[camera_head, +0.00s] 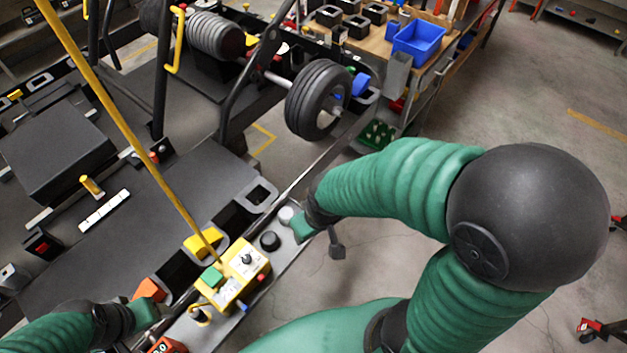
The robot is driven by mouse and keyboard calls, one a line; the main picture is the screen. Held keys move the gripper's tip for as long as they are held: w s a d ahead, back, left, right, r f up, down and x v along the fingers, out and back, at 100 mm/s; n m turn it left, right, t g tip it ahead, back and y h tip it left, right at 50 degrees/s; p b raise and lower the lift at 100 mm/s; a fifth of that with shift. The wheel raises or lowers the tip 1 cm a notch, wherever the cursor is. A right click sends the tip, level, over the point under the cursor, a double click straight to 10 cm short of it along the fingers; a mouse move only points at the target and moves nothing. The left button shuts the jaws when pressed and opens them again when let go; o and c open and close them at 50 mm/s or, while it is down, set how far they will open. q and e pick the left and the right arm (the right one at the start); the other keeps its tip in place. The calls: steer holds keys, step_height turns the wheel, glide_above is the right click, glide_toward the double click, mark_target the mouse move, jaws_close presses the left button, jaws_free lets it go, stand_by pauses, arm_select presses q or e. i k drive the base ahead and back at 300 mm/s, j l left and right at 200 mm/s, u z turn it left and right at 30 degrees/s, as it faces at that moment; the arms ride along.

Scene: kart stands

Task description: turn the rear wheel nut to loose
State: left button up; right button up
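The rear wheel (312,102), a black tyre on a metal axle, stands at the upper middle of the head view. A pale metal hub end (336,112) sticks out of its near side; the nut itself is too small to make out. My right gripper (299,226) is low in the middle, by the kart's side rail, well below and apart from the wheel. My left gripper (146,311) is at the lower left, close to an orange block. The fingers of both grippers are too small and partly hidden to tell whether they are open or shut.
A yellow control box (240,268) with a green button and black knob sits between my grippers. A yellow pole (130,120) slants down to it. A workbench with a blue bin (419,41) stands beyond the wheel. A green tray (377,135) lies near it. Floor at right is mostly clear.

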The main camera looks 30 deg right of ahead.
mark_target(339, 111)
steer(key=z, duration=1.2)
